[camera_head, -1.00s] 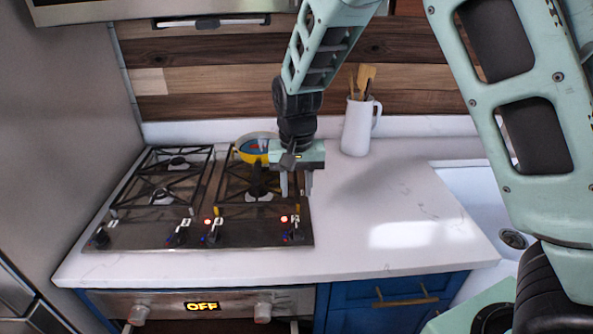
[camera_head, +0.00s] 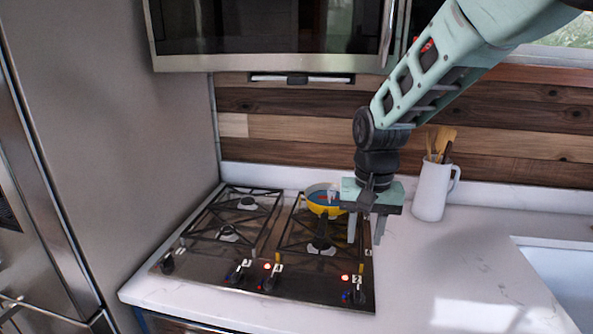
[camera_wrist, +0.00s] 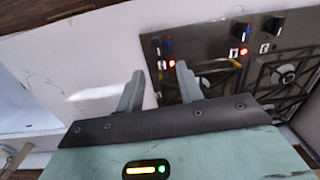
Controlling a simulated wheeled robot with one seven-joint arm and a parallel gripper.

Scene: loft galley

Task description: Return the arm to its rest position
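My gripper (camera_head: 366,229) hangs from the arm over the right edge of the black gas stovetop (camera_head: 222,258), fingers pointing down. Its two grey fingers are apart with nothing between them; the wrist view also shows the open gripper (camera_wrist: 160,88) above the counter and the stove's knob edge. A yellow pan (camera_head: 322,209) stands at the back right of the stovetop, just left of the gripper and partly hidden by it. Something blue and red shows inside the pan.
A white pitcher (camera_head: 432,190) with wooden utensils stands right of my gripper, near the wall. The white counter (camera_head: 440,260) is clear in front of it. A sink (camera_head: 565,280) lies at right. A microwave (camera_head: 270,30) hangs above; a fridge (camera_head: 95,110) stands at left.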

